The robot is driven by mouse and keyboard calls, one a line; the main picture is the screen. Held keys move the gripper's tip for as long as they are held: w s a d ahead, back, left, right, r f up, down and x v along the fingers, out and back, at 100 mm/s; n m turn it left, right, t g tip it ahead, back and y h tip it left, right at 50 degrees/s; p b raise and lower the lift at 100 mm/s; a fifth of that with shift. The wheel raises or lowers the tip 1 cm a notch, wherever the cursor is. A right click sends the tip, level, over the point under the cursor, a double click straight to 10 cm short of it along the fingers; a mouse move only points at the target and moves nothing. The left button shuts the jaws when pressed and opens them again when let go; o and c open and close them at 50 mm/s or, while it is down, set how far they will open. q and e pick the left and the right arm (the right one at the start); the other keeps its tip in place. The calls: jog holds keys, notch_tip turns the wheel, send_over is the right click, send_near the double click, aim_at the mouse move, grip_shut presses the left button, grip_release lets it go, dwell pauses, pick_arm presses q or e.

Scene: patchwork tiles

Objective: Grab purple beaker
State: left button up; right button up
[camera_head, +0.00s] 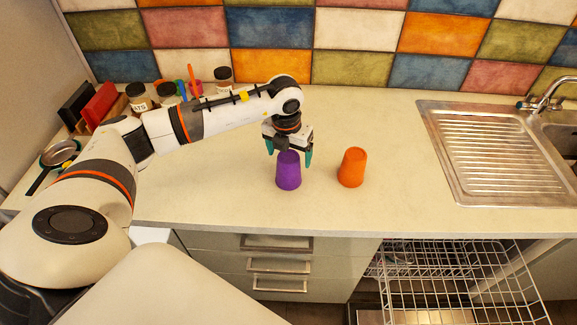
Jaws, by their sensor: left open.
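A purple beaker (288,174) stands upside down on the pale countertop, its narrower end up. My left gripper (289,157) points down over it from above. Its teal fingers are open and lie to the left and right of the beaker's upper part. I cannot tell whether they touch it. An orange beaker (352,167) stands a short way to the right, also narrow end up. My right gripper is not in view.
A metal sink with a ribbed drainer (490,150) is at the right. Jars (138,97), utensils and a pan (60,153) stand at the back left. An open dishwasher rack (450,280) sits below the counter's front edge. The counter right of the orange beaker is clear.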

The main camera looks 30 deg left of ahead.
pick_arm(q)
notch_tip(320, 180, down, 4)
jog(key=shift+a+r+p, duration=0.15)
jog(key=shift+r+p, duration=0.05)
jog(key=shift+p, duration=0.6)
jog(key=shift+w+f, duration=0.1)
jog(key=shift+f, duration=0.25)
jog(key=shift+c, duration=0.6)
jog(key=c, duration=0.9)
